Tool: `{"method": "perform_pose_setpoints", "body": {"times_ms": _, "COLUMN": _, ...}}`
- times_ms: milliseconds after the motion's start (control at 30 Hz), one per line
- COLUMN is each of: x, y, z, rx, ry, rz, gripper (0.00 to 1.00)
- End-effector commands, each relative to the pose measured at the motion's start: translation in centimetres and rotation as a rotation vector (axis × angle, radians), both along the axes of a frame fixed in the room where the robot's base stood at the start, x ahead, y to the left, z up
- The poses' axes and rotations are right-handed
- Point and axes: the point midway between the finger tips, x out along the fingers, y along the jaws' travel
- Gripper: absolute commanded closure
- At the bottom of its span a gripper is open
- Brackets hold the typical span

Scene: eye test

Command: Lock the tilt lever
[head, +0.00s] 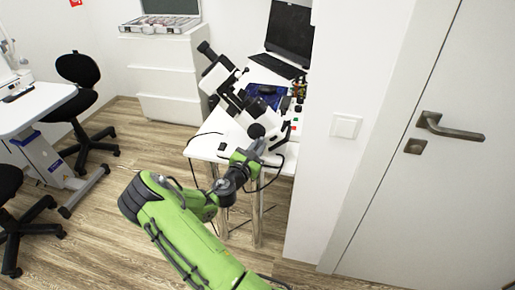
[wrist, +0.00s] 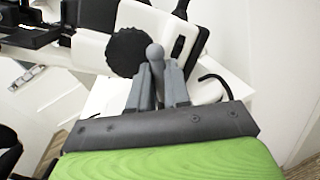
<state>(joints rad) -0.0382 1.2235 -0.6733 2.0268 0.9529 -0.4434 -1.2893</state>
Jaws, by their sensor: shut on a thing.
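The tilt lever (wrist: 156,54) is a grey rod with a ball end, in the middle of the wrist view. My gripper (wrist: 158,80) has its two grey fingers closed on either side of the lever's stem, and the ball shows past the fingertips. The lever's lower part is hidden between the fingers. The lever is beside a round black knob (wrist: 128,52) on a white and black eye instrument (head: 226,84). In the head view my gripper (head: 260,146) is at the near right side of this instrument, and the lever is too small to make out.
The instrument stands on a white table (head: 203,146) with a laptop (head: 290,34) at the back. A white wall with a switch (head: 346,126) is close on the right. Dark cables hang near my gripper. Black chairs (head: 80,76) and open floor are on the left.

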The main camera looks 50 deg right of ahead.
Motion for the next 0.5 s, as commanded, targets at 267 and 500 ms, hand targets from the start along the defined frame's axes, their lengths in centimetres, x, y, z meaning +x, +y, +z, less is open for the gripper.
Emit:
{"method": "perform_pose_setpoints", "body": {"times_ms": 267, "x": -0.3, "y": -0.1, "z": -0.1, "rx": 0.030, "ry": -0.065, "rz": -0.002, "gripper": 1.00}}
{"method": "perform_pose_setpoints", "body": {"times_ms": 500, "x": -1.0, "y": -0.4, "z": -0.4, "rx": 0.098, "ry": -0.223, "rz": -0.002, "gripper": 1.00}}
